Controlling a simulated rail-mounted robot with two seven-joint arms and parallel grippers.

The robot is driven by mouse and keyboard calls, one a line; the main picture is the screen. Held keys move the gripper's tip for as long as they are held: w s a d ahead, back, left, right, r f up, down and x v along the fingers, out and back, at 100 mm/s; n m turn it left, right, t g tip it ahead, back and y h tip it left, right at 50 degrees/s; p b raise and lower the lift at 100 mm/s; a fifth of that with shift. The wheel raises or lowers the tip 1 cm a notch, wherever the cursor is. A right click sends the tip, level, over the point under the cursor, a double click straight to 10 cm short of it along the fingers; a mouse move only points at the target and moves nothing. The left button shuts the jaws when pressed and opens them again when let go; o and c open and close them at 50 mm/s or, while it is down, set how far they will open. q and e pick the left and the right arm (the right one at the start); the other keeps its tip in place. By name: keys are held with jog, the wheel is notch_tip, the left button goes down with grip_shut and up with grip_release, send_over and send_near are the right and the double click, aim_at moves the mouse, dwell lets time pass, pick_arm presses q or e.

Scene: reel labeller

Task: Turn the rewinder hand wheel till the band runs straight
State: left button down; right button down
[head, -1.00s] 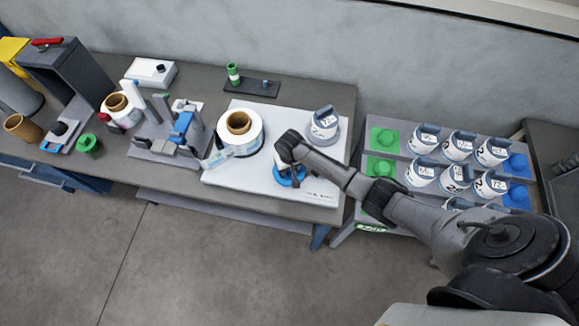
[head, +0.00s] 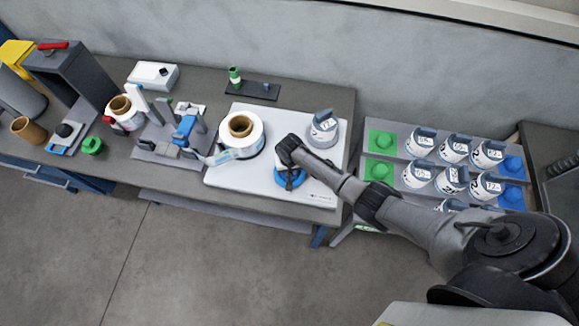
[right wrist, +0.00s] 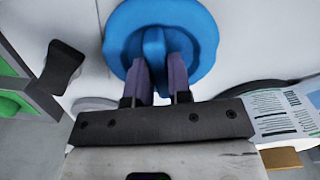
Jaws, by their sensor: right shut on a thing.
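The rewinder hand wheel is blue, with a raised bar across its face. It shows in the right wrist view (right wrist: 198,38) and partly behind my gripper in the head view (head: 290,183). My right gripper (right wrist: 161,66) is shut on the wheel's bar, one finger on each side. In the head view my right wrist covers part of the wheel. The white roll (head: 256,143) with a brown core sits on the white rewinder plate (head: 225,184). The printed band (head: 222,157) runs left from the roll towards the labeller (head: 181,135). I cannot tell whether it runs straight. My left gripper is not in view.
A grey-white canister (head: 323,130) stands at the plate's back right. A rack (head: 392,150) to the right holds several labelled canisters. The grey floor in front is clear.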

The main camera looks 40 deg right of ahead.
jog(key=c, duration=1)
grip_release()
jog(key=shift+c, duration=0.2)
jog(key=shift+r, duration=0.1)
notch_tip(320, 180, up, 14)
jog(key=shift+f, duration=0.2)
